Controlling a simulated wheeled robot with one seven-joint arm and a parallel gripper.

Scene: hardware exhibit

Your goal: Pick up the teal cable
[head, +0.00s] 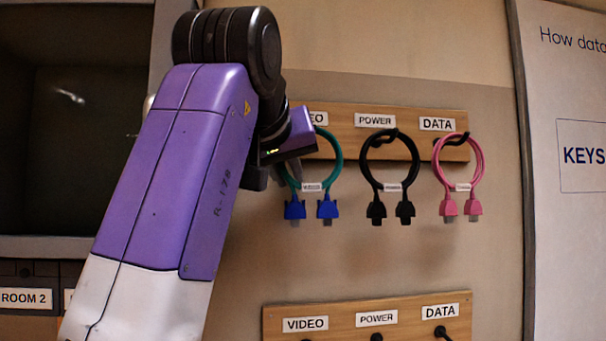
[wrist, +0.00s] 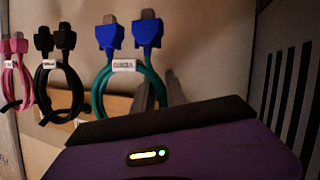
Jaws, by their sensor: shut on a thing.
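The teal cable (head: 337,157) is a coiled loop with two blue connectors hanging down and a white tag at its lower part. It hangs at the left of the upper wooden board, under the VIDEO label. In the wrist view, the teal cable (wrist: 98,95) appears upside down with its connectors at the top. My gripper (head: 291,178) is at the left side of the loop, and its fingers (wrist: 160,88) are shut on that side of the cable. My arm hides the left part of the board and the cable's hook.
A black cable (head: 364,168) and a pink cable (head: 480,160) hang to the right on the same board (head: 350,121), under POWER and DATA. A lower board (head: 352,310) with hooks is below. A dark cabinet (head: 80,140) stands left; a poster (head: 570,230) is right.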

